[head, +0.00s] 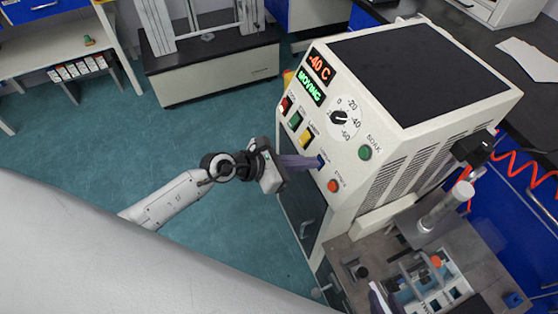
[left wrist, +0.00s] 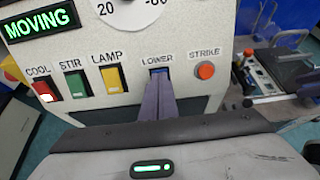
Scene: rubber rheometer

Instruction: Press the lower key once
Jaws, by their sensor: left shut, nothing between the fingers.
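The machine's LOWER key (left wrist: 158,72) is a small blue key under its label, between the yellow LAMP key and the orange STRIKE button. It also shows in the head view (head: 320,161). My left gripper (left wrist: 160,83) is shut and empty, its purple fingertips right at the key's lower part and covering some of it. In the head view the left gripper (head: 316,163) reaches the panel from the left. I cannot tell whether the key is pushed in.
The red COOL (left wrist: 44,90), green STIR (left wrist: 76,84) and yellow LAMP (left wrist: 115,79) keys lie left of LOWER. The STRIKE button (left wrist: 205,71) is close on the right. A metal fixture (head: 440,205) stands beside the machine.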

